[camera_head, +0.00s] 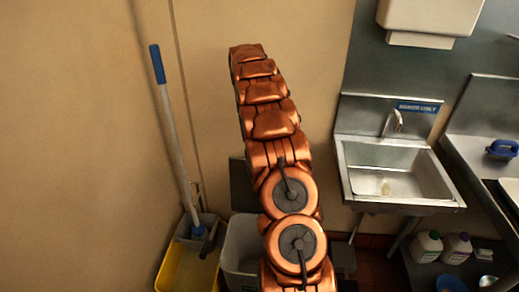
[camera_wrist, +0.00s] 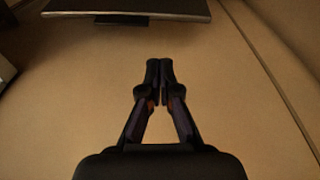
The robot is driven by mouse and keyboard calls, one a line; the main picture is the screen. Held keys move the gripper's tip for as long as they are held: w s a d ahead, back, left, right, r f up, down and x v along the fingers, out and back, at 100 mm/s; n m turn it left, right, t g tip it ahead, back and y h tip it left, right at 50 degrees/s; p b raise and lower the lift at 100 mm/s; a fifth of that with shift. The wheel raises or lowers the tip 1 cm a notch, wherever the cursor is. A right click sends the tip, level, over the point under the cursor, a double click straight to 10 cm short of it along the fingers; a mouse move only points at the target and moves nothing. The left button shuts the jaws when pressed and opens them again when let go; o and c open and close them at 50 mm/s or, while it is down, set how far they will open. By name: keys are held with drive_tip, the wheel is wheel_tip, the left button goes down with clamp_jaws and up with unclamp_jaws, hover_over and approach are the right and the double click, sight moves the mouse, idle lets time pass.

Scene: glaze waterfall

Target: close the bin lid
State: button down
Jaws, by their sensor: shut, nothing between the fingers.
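A pale grey bin (camera_head: 240,250) stands on the floor by the wall, partly hidden behind my arm. A dark grey panel (camera_head: 240,186) stands upright behind its opening and looks like the raised lid; my arm covers its right side. My gripper (camera_wrist: 159,66) is shut and empty in the wrist view, with the tan wall behind it. A dark flat panel (camera_wrist: 125,10) crosses the top of that view, apart from the fingertips; I cannot tell if it is the lid. My gripper's fingers cannot be made out in the head view.
A yellow mop bucket (camera_head: 178,268) with a blue-topped mop (camera_head: 168,115) stands left of the bin. A steel sink (camera_head: 395,175) is on the wall to the right, with white bottles (camera_head: 427,246) below. The upper left wall is bare.

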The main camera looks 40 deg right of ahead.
drive_tip(key=d+f+m, duration=0.1)
drive_tip(key=d+f, duration=0.3)
drive_tip(key=d, duration=0.2)
wheel_tip(320, 180, down, 9)
drive_tip(key=a+p, duration=0.1)
drive_tip(key=p, duration=0.4)
drive_tip(key=shift+s, duration=0.2)
idle(0.5)
drive_tip(key=shift+a, duration=0.2)
idle(0.3)
